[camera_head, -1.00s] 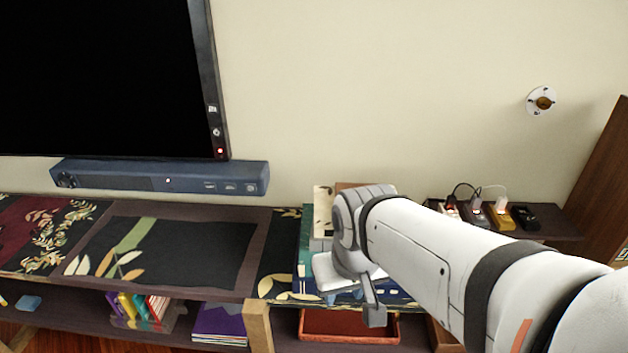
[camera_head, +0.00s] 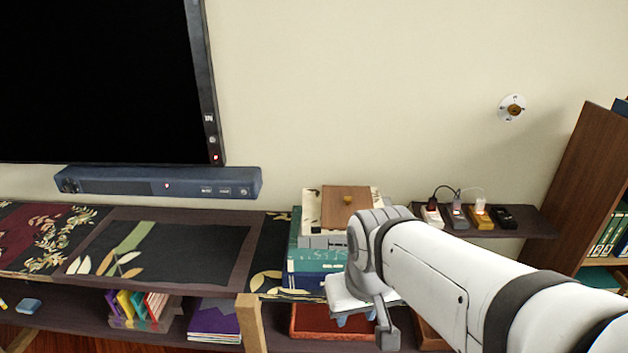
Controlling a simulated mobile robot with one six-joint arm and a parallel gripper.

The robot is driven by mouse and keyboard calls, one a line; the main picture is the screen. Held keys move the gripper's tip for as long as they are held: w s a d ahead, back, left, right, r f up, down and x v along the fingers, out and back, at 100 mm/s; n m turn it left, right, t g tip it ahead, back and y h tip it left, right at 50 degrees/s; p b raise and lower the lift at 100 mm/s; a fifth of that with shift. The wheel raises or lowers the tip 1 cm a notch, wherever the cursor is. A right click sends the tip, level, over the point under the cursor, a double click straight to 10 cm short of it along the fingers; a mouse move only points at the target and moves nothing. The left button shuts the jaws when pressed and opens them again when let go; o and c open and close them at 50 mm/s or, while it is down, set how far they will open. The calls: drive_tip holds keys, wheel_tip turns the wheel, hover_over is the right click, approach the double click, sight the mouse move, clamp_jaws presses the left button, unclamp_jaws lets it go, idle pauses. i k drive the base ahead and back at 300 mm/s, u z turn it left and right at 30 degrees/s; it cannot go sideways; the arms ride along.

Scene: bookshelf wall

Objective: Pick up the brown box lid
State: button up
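The brown box lid (camera_head: 343,205) is a flat brown square with a small yellowish knob. It lies on top of a pile of boxes on the shelf top, and its right front edge is close to my arm in the picture. My gripper (camera_head: 356,319) is in front of the pile, lower in the picture than the lid and apart from it.
The pile has a grey and cream box (camera_head: 320,240) over teal and blue boxes (camera_head: 312,262). A red tray (camera_head: 310,322) sits on the lower shelf. A soundbar (camera_head: 160,183) hangs at left; chargers stand on a small wall shelf (camera_head: 530,226) at right.

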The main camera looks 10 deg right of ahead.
sight(340, 203)
drive_tip(key=i, duration=0.85)
drive_tip(key=u, duration=0.05)
